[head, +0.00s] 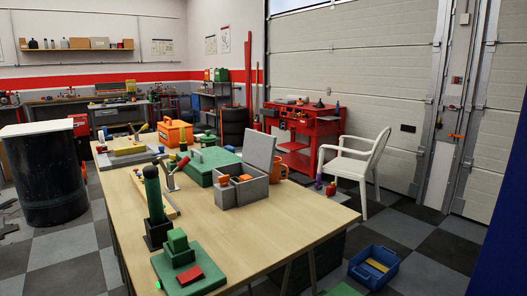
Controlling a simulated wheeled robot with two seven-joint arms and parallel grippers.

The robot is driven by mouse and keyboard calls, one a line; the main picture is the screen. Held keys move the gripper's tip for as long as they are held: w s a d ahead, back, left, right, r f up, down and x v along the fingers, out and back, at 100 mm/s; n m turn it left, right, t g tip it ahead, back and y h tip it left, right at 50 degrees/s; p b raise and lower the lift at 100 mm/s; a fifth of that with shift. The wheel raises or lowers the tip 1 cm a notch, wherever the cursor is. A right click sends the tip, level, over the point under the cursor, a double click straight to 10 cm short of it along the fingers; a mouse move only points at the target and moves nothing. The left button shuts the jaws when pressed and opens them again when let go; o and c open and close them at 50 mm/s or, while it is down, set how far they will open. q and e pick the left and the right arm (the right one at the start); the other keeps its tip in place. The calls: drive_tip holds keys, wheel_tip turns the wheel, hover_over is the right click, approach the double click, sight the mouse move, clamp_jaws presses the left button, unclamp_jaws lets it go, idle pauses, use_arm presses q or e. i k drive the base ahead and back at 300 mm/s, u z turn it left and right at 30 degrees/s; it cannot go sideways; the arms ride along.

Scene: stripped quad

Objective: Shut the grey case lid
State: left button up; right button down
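The grey case (243,193) sits on the wooden table, right of the middle of the table top. Its lid (260,152) stands open, raised up at the back right of the case and leaning slightly. Small orange blocks (244,178) lie inside the case. Neither of my grippers shows in the head view.
A green case (207,164) stands just left of the grey case, and an orange mug (279,170) behind it on the right. A green cylinder (153,194) stands nearer on the table (262,240). The table's front right is clear. A white chair (357,163) stands beyond.

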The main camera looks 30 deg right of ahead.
sight(259, 148)
drive_tip(key=z, duration=2.65)
drive_tip(key=i, duration=2.7)
drive_tip(key=u, duration=2.25)
drive_tip(key=k, duration=0.65)
drive_tip(key=u, duration=1.1)
drive_tip(key=i, duration=0.55)
